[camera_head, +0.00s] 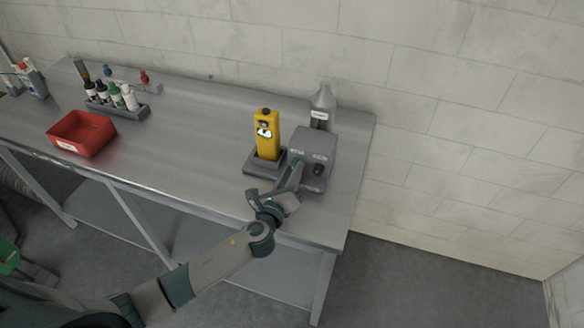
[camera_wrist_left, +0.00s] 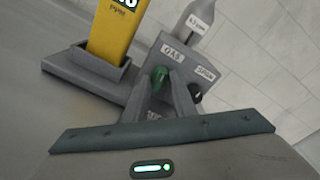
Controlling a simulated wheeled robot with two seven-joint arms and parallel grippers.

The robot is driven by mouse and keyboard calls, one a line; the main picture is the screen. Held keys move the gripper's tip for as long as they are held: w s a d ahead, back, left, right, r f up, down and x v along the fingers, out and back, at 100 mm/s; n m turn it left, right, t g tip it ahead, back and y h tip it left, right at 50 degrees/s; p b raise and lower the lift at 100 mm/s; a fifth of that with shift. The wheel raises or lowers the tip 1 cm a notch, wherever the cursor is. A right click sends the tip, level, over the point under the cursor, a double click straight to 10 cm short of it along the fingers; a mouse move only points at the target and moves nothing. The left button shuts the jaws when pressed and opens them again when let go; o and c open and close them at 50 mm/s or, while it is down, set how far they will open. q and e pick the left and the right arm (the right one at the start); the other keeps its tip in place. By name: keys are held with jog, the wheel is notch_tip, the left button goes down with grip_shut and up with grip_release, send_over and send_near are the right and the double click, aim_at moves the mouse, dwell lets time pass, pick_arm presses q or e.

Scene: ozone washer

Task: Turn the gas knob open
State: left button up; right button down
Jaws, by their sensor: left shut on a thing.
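The grey box (camera_head: 322,142) stands near the right end of the metal table. In the left wrist view its sloped front carries a label reading GAS (camera_wrist_left: 172,52) beside a green knob (camera_wrist_left: 158,78). A black knob (camera_wrist_left: 195,91) sits to its right under a second label. My left gripper (camera_wrist_left: 162,86) is shut on the green knob, its two fingers on either side of it. In the head view my left gripper (camera_head: 296,170) reaches the box's left front, and the green knob is mostly hidden by the fingers. My right gripper is out of view.
A yellow handheld device (camera_head: 267,140) stands in a grey holder close to the left of the box. A grey bottle (camera_head: 324,100) stands behind the box. A red bin (camera_head: 96,147) and a rack of bottles (camera_head: 100,108) are farther left. The table middle is clear.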

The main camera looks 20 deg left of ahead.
pick_arm(q)
jog(key=shift+m, duration=0.5)
jog(key=o, duration=1)
jog(key=shift+s, duration=0.1)
jog(key=shift+s, duration=0.5)
jog(key=s+b, duration=0.1)
jog(key=s, duration=0.4)
jog(key=s+r+b, duration=0.1)
jog(key=s+b, duration=0.1)
jog(key=s, duration=0.3)
jog(key=s+b, duration=0.1)
jog(key=s, duration=0.5)
jog(key=shift+a+r, duration=0.25)
